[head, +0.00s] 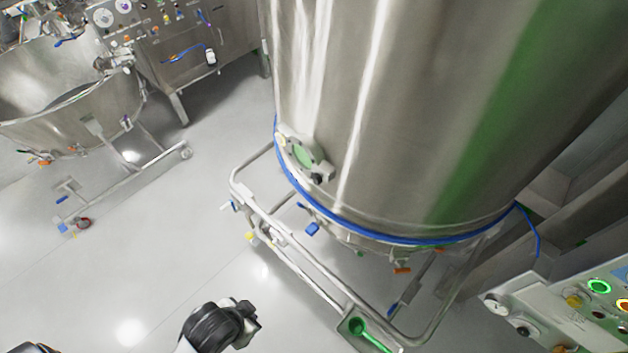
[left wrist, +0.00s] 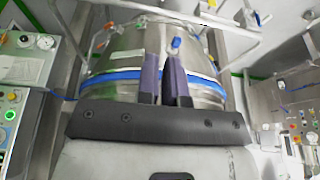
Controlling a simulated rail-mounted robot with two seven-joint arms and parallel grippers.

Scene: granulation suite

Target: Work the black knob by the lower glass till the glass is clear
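The lower glass (head: 304,156) is a small round porthole in a metal frame, low on the large steel vessel just above its blue ring. It looks dull grey-green; at this size I cannot tell how clouded it is. The black knob (head: 318,179) sits at the frame's lower right edge, with nothing touching it. In the left wrist view my left gripper (left wrist: 163,58) shows two dark purple-grey fingers, a narrow gap between them and nothing held. The vessel and its blue ring lie beyond them; I cannot make out glass or knob there. My right gripper is not in view.
A tubular trolley frame (head: 300,262) runs around the vessel's foot. A button panel (head: 570,312) stands at lower right. An open steel bowl (head: 85,110) on a wheeled frame stands at upper left. The floor (head: 165,235) left of the vessel is clear.

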